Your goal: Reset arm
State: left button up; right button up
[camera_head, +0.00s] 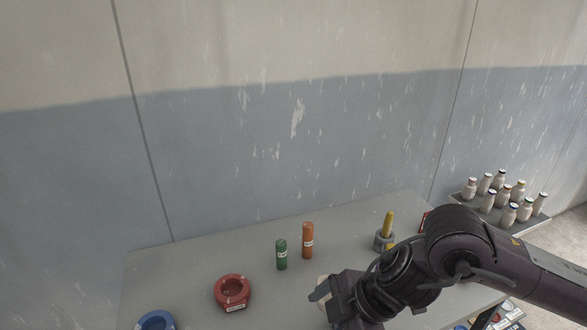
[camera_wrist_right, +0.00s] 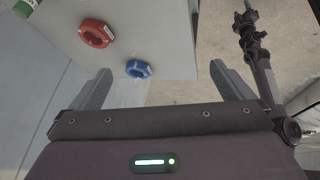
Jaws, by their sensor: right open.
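My right gripper (camera_head: 320,293) is at the front of the grey table (camera_head: 190,265) in the head view. In the right wrist view its two fingers (camera_wrist_right: 160,76) are spread wide with nothing between them. A green cylinder (camera_head: 281,254) and an orange cylinder (camera_head: 307,240) stand upright behind it. A yellow stick (camera_head: 388,224) stands in a grey holder (camera_head: 379,243). A red ring (camera_head: 231,291) and a blue ring (camera_head: 156,321) lie to the left; the wrist view shows the red (camera_wrist_right: 96,33) and blue (camera_wrist_right: 138,69) rings too. My left arm seems to show there, its gripper too small to read.
A tray (camera_head: 520,226) with several small white bottles (camera_head: 502,195) stands at the right, beyond the table. My right arm covers the table's right front part. A pale object beside the right gripper is mostly hidden. The table's left back is clear.

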jog(key=w+a+r+m+t+y, duration=0.1)
jog(key=a+r+m+t+y, duration=0.35)
jog(key=a, duration=0.75)
jog(key=w+d+f+m+t+h, duration=0.1)
jog(key=d+f+m+t+h, duration=0.15)
jog(key=d+m, duration=0.35)
jog(key=w+d+f+m+t+h, duration=0.1)
jog(key=d+f+m+h, duration=0.25)
jog(key=d, duration=0.45)
jog(key=s+d+f+m+g+h, duration=0.4)
jog(key=s+d+f+g, duration=0.2)
jog(key=s+d+f, duration=0.55)
notch_tip(320, 180, down, 30)
jog(key=s+r+g, duration=0.1)
jog(key=s, duration=0.1)
jog(key=s+d+f, duration=0.2)
jog(key=s+f, duration=0.7)
jog(key=s+d+f+g, duration=0.1)
jog(key=s+d+f, duration=0.1)
jog(key=s+f, duration=0.7)
jog(key=shift+s+g, duration=0.3)
jog(key=shift+s, duration=0.45)
